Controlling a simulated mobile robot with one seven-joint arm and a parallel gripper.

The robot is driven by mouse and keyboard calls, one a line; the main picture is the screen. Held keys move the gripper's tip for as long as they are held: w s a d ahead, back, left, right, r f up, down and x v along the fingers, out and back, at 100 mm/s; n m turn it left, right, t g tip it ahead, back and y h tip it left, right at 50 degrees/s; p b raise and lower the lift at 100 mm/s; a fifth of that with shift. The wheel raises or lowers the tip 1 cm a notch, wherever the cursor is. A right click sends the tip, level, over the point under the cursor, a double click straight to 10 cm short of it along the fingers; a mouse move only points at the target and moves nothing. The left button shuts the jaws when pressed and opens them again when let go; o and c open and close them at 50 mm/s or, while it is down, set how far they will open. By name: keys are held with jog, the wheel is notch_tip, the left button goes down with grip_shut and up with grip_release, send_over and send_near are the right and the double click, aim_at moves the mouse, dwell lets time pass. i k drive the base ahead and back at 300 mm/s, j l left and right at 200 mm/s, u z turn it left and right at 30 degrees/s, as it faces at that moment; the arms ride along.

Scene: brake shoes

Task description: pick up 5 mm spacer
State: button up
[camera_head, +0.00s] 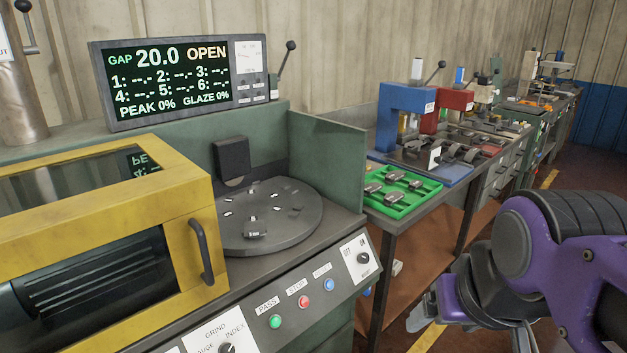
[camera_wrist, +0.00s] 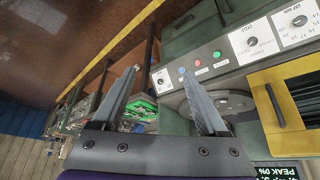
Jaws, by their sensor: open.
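No part that I can make out for certain as the 5 mm spacer shows in either view. Several small metal pieces lie on the round dark plate (camera_head: 300,232) of the grinding machine, too small to tell apart. My gripper (camera_wrist: 159,72) is open, with nothing between its two grey fingers in the wrist view. In the head view my purple arm is at the lower right, and the gripper is partly hidden by it, right of the machine's front and apart from it.
The machine's control panel (camera_head: 305,289) has coloured buttons and knobs. A yellow guarded housing (camera_head: 187,190) stands at left. A green tray (camera_head: 408,206) with metal parts sits on the bench beyond, before blue (camera_head: 400,108) and red (camera_head: 457,103) presses. The floor aisle at right has free room.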

aim_at(254, 226)
jog(key=u, duration=1)
jog(key=i+l+u, duration=0.25)
jog(key=l+u, duration=0.3)
jog(key=i+j, duration=0.05)
